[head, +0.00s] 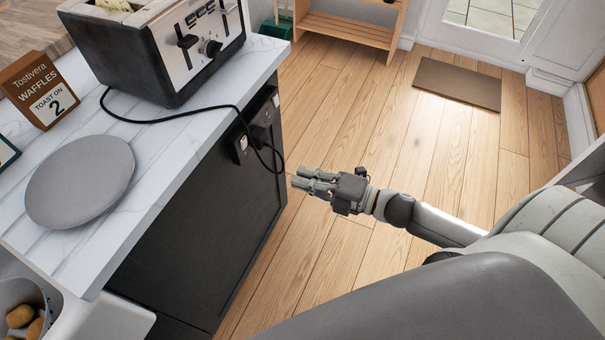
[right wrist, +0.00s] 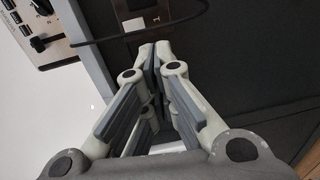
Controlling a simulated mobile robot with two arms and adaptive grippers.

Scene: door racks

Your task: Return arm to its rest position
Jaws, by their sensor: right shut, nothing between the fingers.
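My right gripper (head: 314,183) is shut and empty. In the head view it is in the air over the wooden floor, to the right of the dark side of the counter and apart from it. In the right wrist view its fingers (right wrist: 155,62) meet at the tips, with the dark panel and outlet beyond them. My right arm comes in from the lower right. My left gripper does not show.
On the white counter (head: 190,130) stand a toaster (head: 165,45), a grey plate (head: 80,180) and a waffle sign (head: 38,88). The toaster's black cord hangs over the edge to an outlet (head: 241,145). Open floor (head: 350,100) lies right, with a doormat (head: 458,84) and wooden rack (head: 350,25) behind.

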